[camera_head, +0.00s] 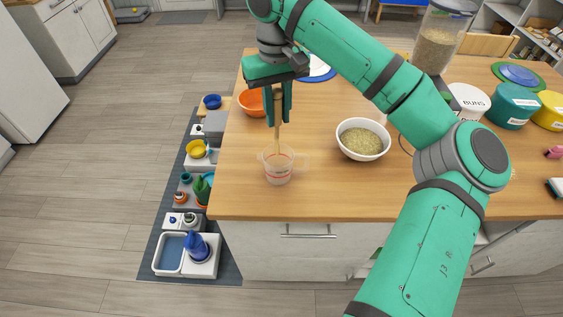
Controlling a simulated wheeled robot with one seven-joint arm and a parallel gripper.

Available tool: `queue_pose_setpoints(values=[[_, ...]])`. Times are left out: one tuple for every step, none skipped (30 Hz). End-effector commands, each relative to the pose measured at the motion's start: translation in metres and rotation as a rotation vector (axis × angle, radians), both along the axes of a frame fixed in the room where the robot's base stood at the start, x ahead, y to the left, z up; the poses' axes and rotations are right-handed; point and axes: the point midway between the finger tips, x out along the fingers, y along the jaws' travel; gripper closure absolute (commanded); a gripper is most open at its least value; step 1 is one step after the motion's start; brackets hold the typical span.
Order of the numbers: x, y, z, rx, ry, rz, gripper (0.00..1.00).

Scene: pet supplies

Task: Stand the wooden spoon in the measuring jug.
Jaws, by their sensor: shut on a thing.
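The clear measuring jug (278,177) with red markings stands upright on the wooden counter, near its front left corner. The wooden spoon (278,131) is held upright, with its lower end inside or just behind the jug's rim; I cannot tell if it touches the bottom. My gripper (279,115) points down above the jug and is shut on the upper part of the spoon. The gripper's fingers hide part of the spoon.
A white bowl of grain (363,139) stands right of the jug. An orange bowl (252,102) is behind my gripper. Tubs, including a white one (468,102), and a clear food container (436,42) stand at the right. The counter's front edge (330,216) is close to the jug.

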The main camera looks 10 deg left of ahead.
Motion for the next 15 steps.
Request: queue_pose_setpoints(values=[[0.000,0.000,-0.002,0.000,0.000,0.000,1.00],[0.000,0.000,-0.005,0.000,0.000,0.000,1.00],[0.000,0.000,-0.009,-0.001,0.000,0.000,1.00],[0.000,-0.001,-0.014,-0.002,0.001,0.000,1.00],[-0.001,-0.001,-0.018,-0.002,0.001,-0.001,1.00],[-0.001,-0.001,-0.026,-0.002,0.001,-0.001,1.00],[-0.001,-0.002,-0.032,-0.002,0.002,-0.001,1.00],[0.000,-0.001,-0.037,-0.001,0.002,-0.001,1.00],[0.000,-0.002,-0.044,-0.001,0.002,-0.002,1.00],[-0.001,-0.002,-0.048,-0.002,0.001,-0.002,1.00],[-0.001,-0.002,-0.052,-0.001,0.001,-0.001,1.00],[-0.001,-0.001,-0.057,-0.001,0.001,-0.001,1.00],[0.000,-0.001,-0.059,-0.001,0.000,-0.001,1.00],[0.000,-0.001,-0.061,-0.001,0.000,-0.001,1.00],[0.000,-0.001,-0.063,-0.001,-0.001,-0.001,1.00]])
